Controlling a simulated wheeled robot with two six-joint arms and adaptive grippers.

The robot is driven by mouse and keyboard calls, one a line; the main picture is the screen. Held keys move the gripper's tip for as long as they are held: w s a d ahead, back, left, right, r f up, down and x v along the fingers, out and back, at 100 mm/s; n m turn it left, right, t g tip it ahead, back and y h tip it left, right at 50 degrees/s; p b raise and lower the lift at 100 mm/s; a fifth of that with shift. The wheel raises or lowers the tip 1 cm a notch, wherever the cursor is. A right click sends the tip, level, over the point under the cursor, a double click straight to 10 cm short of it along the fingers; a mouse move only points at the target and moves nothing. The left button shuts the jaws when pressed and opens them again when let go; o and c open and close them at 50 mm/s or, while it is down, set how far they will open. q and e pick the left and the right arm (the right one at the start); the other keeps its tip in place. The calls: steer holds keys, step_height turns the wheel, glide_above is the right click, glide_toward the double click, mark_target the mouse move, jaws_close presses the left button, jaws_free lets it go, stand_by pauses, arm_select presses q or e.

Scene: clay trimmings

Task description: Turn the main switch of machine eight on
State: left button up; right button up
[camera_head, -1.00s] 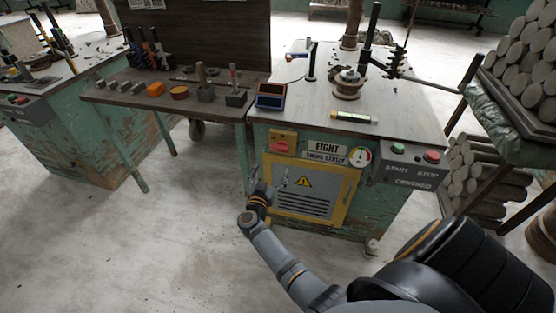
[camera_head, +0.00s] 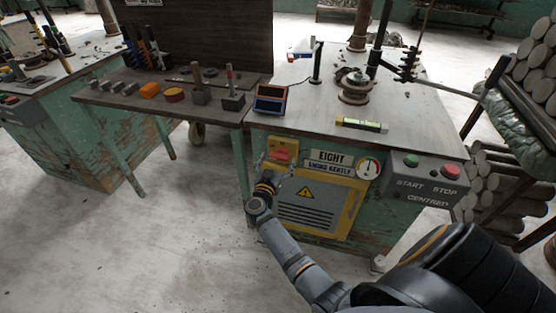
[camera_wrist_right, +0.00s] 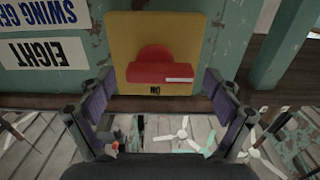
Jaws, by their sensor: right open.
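The main switch of machine eight is a red rotary knob (camera_head: 279,155) on a yellow plate (camera_wrist_right: 118,30). In the right wrist view, which is upside down, the red knob (camera_wrist_right: 155,70) has its bar lying horizontal, with a pale strip on one half. An inverted "ON" mark (camera_wrist_right: 155,90) shows on the plate beside it. My right gripper (camera_head: 277,167) is open in front of the switch. In the wrist view its two fingers (camera_wrist_right: 158,92) stand apart to either side of the knob's lower part; contact cannot be told. My left gripper is out of view.
The "EIGHT" sign (camera_head: 330,157), a gauge (camera_head: 368,168) and a grey box with a green start button (camera_head: 411,160) and red stop button (camera_head: 451,172) are right of the switch. A yellow-framed vent door (camera_head: 312,205) is below. A tool bench (camera_head: 130,98) stands at left.

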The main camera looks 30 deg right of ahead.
steer(key=shift+c, duration=0.2)
steer(key=c, duration=1.1)
